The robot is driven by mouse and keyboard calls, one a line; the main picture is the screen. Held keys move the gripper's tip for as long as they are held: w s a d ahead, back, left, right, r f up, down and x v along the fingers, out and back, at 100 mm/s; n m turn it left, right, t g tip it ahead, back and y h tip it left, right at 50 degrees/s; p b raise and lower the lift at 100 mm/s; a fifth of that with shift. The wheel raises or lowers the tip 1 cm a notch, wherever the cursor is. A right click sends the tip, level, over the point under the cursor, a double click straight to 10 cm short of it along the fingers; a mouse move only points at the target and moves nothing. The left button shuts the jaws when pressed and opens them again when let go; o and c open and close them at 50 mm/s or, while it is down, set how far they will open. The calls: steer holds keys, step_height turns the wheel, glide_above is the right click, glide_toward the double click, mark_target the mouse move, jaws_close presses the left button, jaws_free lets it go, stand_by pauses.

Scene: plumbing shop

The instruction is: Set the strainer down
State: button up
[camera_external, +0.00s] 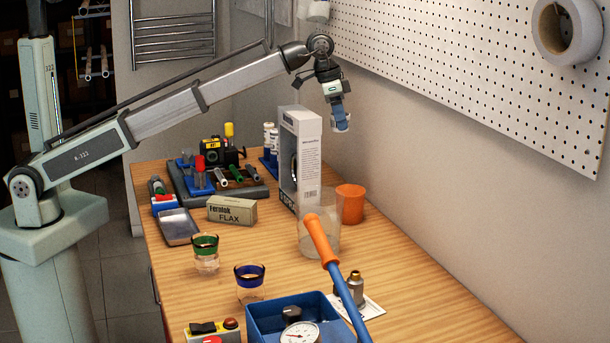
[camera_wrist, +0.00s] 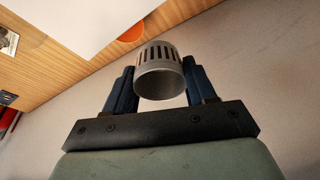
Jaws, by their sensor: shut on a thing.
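The strainer (camera_wrist: 160,72) is a small grey cylinder with slots around its side. My gripper (camera_wrist: 160,88) is shut on it, with one dark blue finger on each side in the wrist view. In the external view my gripper (camera_external: 338,108) is high above the far part of the bench, to the right of the tall white box. The strainer (camera_external: 341,124) shows there as a small pale piece at the fingertips, held in the air and touching nothing else.
The tall white box (camera_external: 309,165) stands close below and left of my gripper. An orange cup (camera_external: 350,204) and a clear container (camera_external: 318,238) stand near it. A blue bin (camera_external: 262,322) and an orange-handled tool (camera_external: 322,240) are nearer. Bare wooden bench (camera_external: 420,290) lies along the right.

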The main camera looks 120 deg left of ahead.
steer(key=s+a+f+n, duration=0.2)
steer(key=s+a+f, duration=0.6)
steer(key=s+a, duration=0.15)
steer(key=a+f+n, duration=0.1)
steer(key=f, duration=0.4)
steer(key=a+f+n, duration=0.1)
steer(key=f, duration=0.4)
steer(key=a+f, duration=0.1)
steer(key=f, duration=0.4)
steer(key=shift+s+a+n+g+y, duration=0.3)
steer(key=shift+a+n+y, duration=0.1)
steer(key=shift+f, duration=0.1)
steer(key=o, duration=1)
steer(key=v, duration=1.2)
steer(key=shift+d, duration=0.1)
